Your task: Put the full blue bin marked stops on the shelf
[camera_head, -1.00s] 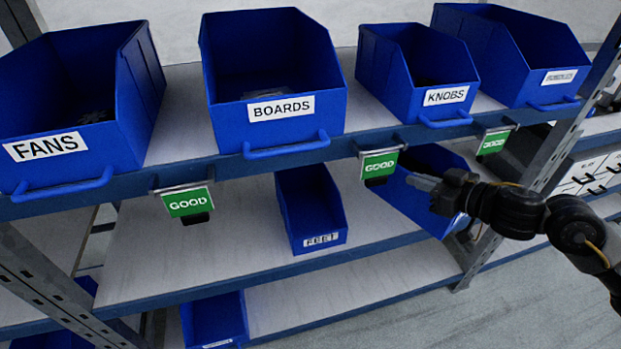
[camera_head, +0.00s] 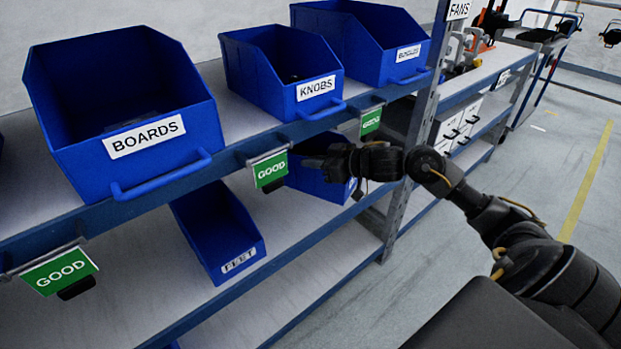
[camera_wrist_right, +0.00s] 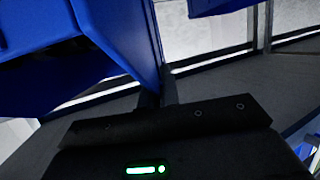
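A blue bin (camera_head: 322,184) stands on the lower shelf. Only a sliver of its white front label shows, so I cannot read whether it says stops. My right gripper (camera_head: 318,163) reaches in from the right, across the bin's top and front. In the right wrist view its two dark fingers (camera_wrist_right: 159,97) sit close together at the edge of a blue bin wall (camera_wrist_right: 143,42). I cannot tell whether they are clamped on that wall. The bin's contents are hidden. My left gripper is not in view.
The upper shelf holds the BOARDS bin (camera_head: 125,110), the KNOBS bin (camera_head: 285,75) and another blue bin (camera_head: 365,45). The FEET bin (camera_head: 217,230) stands on the lower shelf. Green GOOD tags (camera_head: 270,170) hang from the upper shelf edge. A shelf post (camera_head: 422,105) stands right of the gripper.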

